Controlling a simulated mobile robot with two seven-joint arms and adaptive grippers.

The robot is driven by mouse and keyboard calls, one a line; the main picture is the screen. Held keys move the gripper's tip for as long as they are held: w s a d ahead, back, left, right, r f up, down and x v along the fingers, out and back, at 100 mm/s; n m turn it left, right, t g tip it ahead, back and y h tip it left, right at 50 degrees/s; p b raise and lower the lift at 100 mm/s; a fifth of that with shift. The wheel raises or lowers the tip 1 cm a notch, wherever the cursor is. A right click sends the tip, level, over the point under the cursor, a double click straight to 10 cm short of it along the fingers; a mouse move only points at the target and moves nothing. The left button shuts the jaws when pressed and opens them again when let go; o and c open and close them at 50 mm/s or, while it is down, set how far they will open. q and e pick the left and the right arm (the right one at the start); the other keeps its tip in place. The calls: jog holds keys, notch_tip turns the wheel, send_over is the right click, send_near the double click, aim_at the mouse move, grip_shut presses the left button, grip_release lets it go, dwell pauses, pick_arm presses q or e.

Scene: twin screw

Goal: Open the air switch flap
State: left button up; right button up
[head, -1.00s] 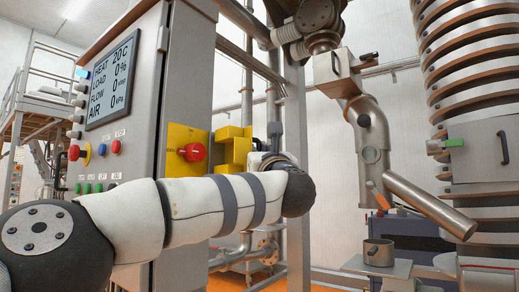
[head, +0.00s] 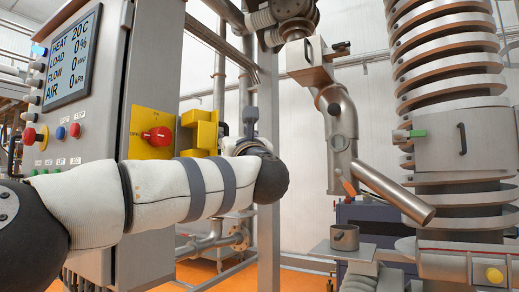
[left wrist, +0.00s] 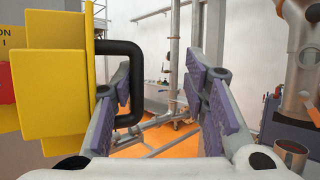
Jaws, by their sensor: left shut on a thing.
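The yellow flap housing (head: 201,134) juts from the side of the grey control cabinet, beside a red rotary switch (head: 157,137) on a yellow plate. In the left wrist view the yellow flap part (left wrist: 63,75) fills the left side, and a black bracket handle (left wrist: 137,85) sticks out from it to the right. My left gripper (left wrist: 165,90) has purple-padded fingers. Its left finger is within the handle's loop and its right finger is outside, so the handle's bar lies between them. In the head view my left gripper (head: 248,122) is mostly hidden behind my wrist. My right gripper is not in view.
The control cabinet (head: 152,70) with its screen and buttons stands at the left. Metal pipes and frame posts (head: 268,235) stand behind my wrist. A spiral column (head: 450,110) and an angled metal chute (head: 395,190) stand at the right. Orange floor shows below.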

pick_arm(q)
jog(key=f, duration=0.1)
jog(key=d+f, duration=0.1)
jog(key=d+f+h, duration=0.1)
jog(key=shift+s+d, duration=0.25)
jog(key=shift+s, duration=0.05)
jog(key=o, duration=0.4)
jog(key=shift+s+d+f, duration=0.35)
jog(key=shift+d+f, duration=0.05)
jog(key=shift+d, duration=0.2)
jog(key=shift+s+d+f, duration=0.3)
jog(key=shift+d+f, duration=0.1)
jog(key=shift+d, duration=0.15)
jog(key=d, duration=0.3)
jog(key=shift+s+d+f+m, duration=0.2)
jog(key=shift+s+m, duration=0.1)
jog(key=c, duration=0.4)
jog(key=s+d, duration=0.1)
jog(key=s+d+f, duration=0.1)
jog(key=shift+s+d, duration=0.2)
jog(key=shift+s, duration=0.15)
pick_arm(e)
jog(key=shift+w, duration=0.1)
